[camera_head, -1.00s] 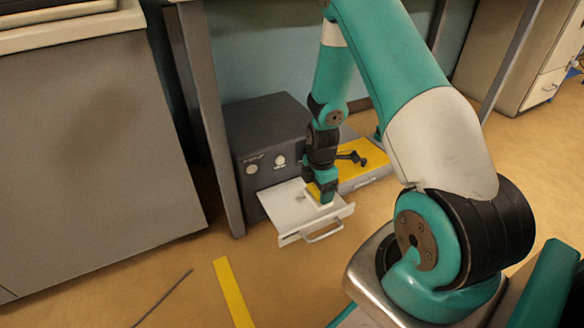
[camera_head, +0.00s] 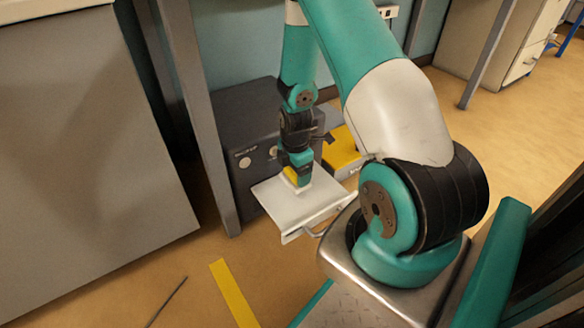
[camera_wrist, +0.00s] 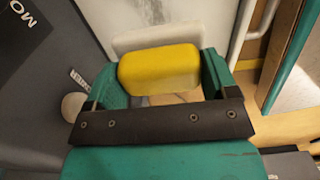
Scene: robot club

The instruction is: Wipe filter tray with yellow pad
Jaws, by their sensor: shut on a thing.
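The filter tray (camera_head: 275,202) is a flat pale drawer with a front handle, pulled out of a dark grey box (camera_head: 245,125) in the head view. My gripper (camera_head: 297,181) points down over the tray, towards its back part near the box. It is shut on the yellow pad (camera_head: 290,175), which is down at the tray's surface; whether it presses on it is hard to tell. In the wrist view the yellow pad (camera_wrist: 160,68) sits between both fingers, with a pale slab behind it that I cannot identify. The gripper hides part of the tray.
A yellow-topped grey case (camera_head: 342,150) stands on the floor right of the box. A grey table leg (camera_head: 205,125) rises just left of the box, and a large grey cabinet (camera_head: 80,140) is at the left. A yellow floor strip (camera_head: 233,295) lies in front.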

